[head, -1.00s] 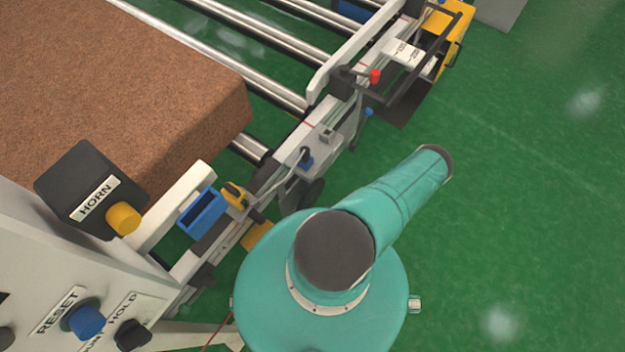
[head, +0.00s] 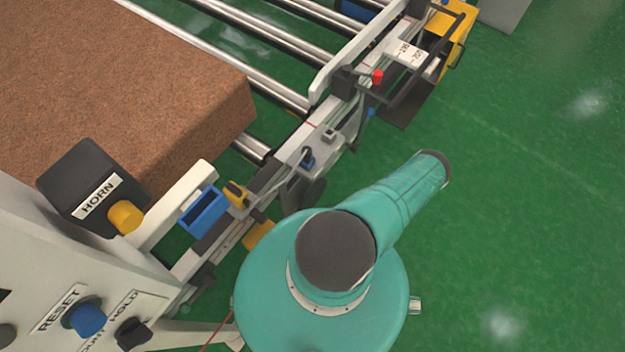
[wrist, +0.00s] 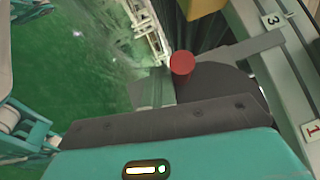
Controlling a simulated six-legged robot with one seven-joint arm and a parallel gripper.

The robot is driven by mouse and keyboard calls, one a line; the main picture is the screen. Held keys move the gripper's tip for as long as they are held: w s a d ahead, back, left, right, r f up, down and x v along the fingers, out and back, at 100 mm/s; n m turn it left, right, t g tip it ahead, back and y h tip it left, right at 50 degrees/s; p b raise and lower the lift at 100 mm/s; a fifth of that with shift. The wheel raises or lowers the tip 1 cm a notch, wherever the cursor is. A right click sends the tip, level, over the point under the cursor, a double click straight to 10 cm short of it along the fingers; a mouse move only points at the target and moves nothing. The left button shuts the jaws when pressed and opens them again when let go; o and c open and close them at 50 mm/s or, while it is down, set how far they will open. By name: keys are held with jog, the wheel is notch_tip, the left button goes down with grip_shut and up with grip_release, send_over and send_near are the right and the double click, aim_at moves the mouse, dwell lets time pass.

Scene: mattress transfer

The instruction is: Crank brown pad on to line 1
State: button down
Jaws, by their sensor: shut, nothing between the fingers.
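The brown pad (head: 130,85) lies on the metal rollers at the upper left in the head view. A red knob (head: 377,77) sits on the side rail, beside a black frame. In the wrist view a red knob (wrist: 182,63) stands just beyond my gripper (wrist: 158,92), near a grey bar and a dark rounded part. My gripper is shut and empty; its fingertips are hard to make out. I cannot tell whether it touches the knob. Number plates 3 (wrist: 272,20) and 1 (wrist: 312,130) lie along the rail at the right. My gripper is not visible in the head view.
A control panel (head: 70,290) with a HORN box (head: 85,185) stands at the lower left. A blue box (head: 204,211) and yellow parts are along the rail. A yellow housing (head: 452,35) is at the top. Green floor (head: 530,200) is clear at the right.

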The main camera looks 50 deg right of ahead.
jog(key=shift+a+r+m+t+y, duration=0.2)
jog(key=shift+r+m+t, duration=0.25)
jog(key=shift+m, duration=0.15)
jog(key=shift+a+r+m+t+y, duration=0.2)
jog(key=shift+r+m+t, duration=0.2)
jog(key=shift+m, duration=0.2)
dwell(0.6)
jog(key=shift+a+r+m+t, duration=0.1)
jog(key=shift+r+m+t, duration=0.3)
jog(key=shift+m+t, duration=0.35)
jog(key=shift+a+r+m+t, duration=0.1)
jog(key=shift+r+m+t, duration=0.3)
jog(key=shift+m+t, duration=0.35)
dwell(4.7)
